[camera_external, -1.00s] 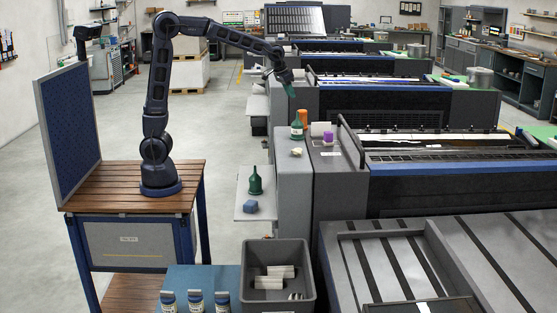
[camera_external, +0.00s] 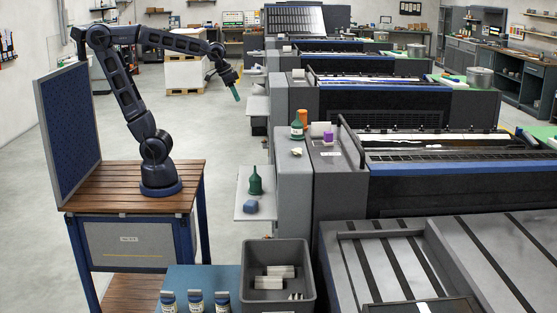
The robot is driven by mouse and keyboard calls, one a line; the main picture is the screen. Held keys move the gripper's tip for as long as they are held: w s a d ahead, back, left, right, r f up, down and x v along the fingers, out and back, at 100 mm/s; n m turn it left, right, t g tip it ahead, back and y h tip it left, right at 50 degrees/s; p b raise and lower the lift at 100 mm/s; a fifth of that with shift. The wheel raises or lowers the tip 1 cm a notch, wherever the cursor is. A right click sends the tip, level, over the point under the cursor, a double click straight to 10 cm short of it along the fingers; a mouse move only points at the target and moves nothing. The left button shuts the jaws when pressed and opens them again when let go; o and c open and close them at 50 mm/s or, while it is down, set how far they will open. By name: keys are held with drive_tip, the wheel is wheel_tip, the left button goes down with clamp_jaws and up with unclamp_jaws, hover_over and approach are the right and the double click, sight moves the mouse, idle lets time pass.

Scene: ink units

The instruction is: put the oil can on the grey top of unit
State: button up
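A dark green can with a narrow spout (camera_external: 255,181), which looks like an oil can, stands upright on a pale side shelf (camera_external: 243,212). A similar green one (camera_external: 297,128) stands on the grey top (camera_external: 287,160) of the unit. My gripper (camera_external: 236,92) is in the air above the floor, left of the units and well away from both cans. A small teal-green piece shows at its tip. I cannot tell whether this is a finger or something held, nor whether the gripper is open or shut.
An orange bottle (camera_external: 303,117), a purple-topped item (camera_external: 328,137) and a pale lump (camera_external: 296,152) are on the unit tops. The front part of the grey top looks clear.

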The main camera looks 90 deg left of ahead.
drive_tip(key=s+d+f, duration=0.2)
drive_tip(key=s, duration=0.4)
drive_tip(key=s+d+f+m, duration=0.1)
drive_tip(key=s+d+f, duration=0.1)
drive_tip(key=s, duration=0.4)
drive_tip(key=shift+s+d+f+m, duration=0.25)
drive_tip(key=shift+d+f+m, duration=0.05)
drive_tip(key=shift+d, duration=0.05)
